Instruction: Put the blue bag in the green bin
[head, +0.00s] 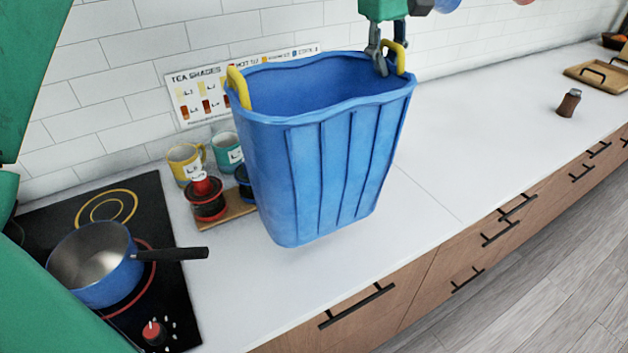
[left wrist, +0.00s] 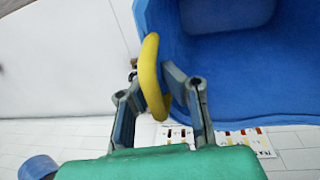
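The blue bag (head: 318,150) is an open-topped, ribbed blue container with two yellow handles, in the middle of the head view. It is slightly tilted over the white counter; I cannot tell whether its base touches the counter. My left gripper (head: 388,62) is at the top right of the bag, shut on its right yellow handle. In the left wrist view, the handle (left wrist: 150,75) passes between the fingers (left wrist: 155,92), with the blue bag (left wrist: 240,75) on the right. The bag's inside looks empty where it shows. No green bin shows. My right gripper is out of view.
A black stove (head: 160,225) with a blue saucepan (head: 95,262) is at the left; its handle points toward the bag. The white counter (head: 480,150) is clear to the right, up to a brown shaker (head: 569,103).

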